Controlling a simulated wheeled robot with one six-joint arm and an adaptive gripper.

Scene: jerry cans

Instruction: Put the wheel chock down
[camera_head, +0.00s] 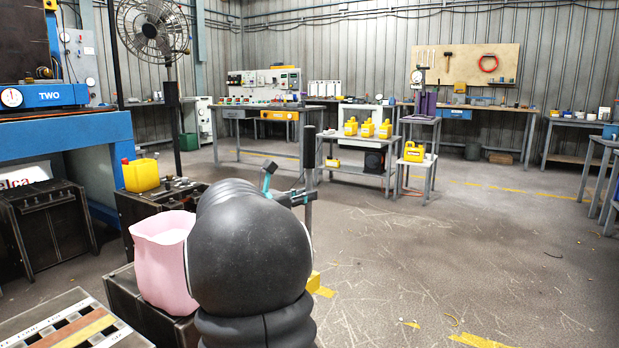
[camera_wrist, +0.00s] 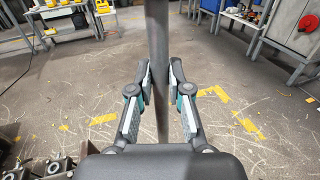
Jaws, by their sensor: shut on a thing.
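The wheel chock shows in the head view as a tall grey pole (camera_head: 309,220) with a black upper part and a yellow block (camera_head: 314,281) at its foot, partly hidden behind my arm. My gripper (camera_head: 290,198) is at the pole's middle, below the black part. In the wrist view the grey pole (camera_wrist: 158,45) runs between the two fingers of my gripper (camera_wrist: 160,88), which is shut on it. The pole stands about upright. The yellow foot is hidden in the wrist view. I cannot tell whether it touches the floor.
A pink bin (camera_head: 164,265) and a yellow jerry can (camera_head: 140,175) stand on dark metal blocks left of my arm. A grey table (camera_head: 350,169) and a small stand (camera_head: 415,162) with yellow cans are behind. Scratched floor (camera_head: 430,260) is open to the right.

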